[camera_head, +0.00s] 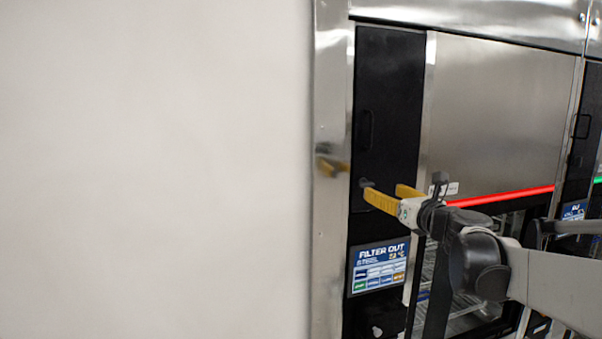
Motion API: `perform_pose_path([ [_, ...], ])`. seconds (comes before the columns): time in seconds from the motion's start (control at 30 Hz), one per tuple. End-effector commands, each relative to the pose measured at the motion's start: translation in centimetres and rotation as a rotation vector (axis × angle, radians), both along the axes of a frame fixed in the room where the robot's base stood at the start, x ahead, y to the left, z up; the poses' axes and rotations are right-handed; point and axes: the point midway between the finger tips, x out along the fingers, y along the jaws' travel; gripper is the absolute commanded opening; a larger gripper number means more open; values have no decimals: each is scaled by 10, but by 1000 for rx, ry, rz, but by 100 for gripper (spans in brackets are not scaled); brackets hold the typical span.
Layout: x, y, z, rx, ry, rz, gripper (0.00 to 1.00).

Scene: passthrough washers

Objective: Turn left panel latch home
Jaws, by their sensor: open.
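The left panel (390,95) is a tall narrow black door at the left end of a steel washer. A small dark latch knob (366,183) shows on its lower half, just at the tip of the left yellow finger. My gripper (384,191) reaches in from the right with its two yellow fingers apart and nothing seen between them. The left finger overlaps the knob's lower edge in this view; I cannot tell whether they touch. The latch's turn angle is too small to read.
A dark handle (366,130) sits above the latch. A blue "FILTER OUT" label (379,266) is below. A steel post (333,80) borders the panel and carries a blurred yellowish patch, apparently a reflection. A blank pale wall (150,170) fills the left. A red light strip (505,197) runs behind my arm.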

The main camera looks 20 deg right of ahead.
Motion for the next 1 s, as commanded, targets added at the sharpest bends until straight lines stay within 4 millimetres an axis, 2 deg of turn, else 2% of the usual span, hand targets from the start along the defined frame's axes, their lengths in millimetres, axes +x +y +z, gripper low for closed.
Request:
perform_pose_path([
  [0.3, 63, 4, 0, -5, 1, 4, 65],
  [0.43, 82, 5, 0, -6, 2, 3, 65],
  [0.6, 94, 5, -1, -6, 2, 3, 65],
  [0.87, 96, 5, -1, -7, 2, 3, 65],
  [0.9, 96, 5, -1, -7, 2, 3, 60],
  [0.97, 96, 5, -1, -7, 2, 3, 42],
  [1.0, 96, 5, -1, -7, 2, 3, 29],
])
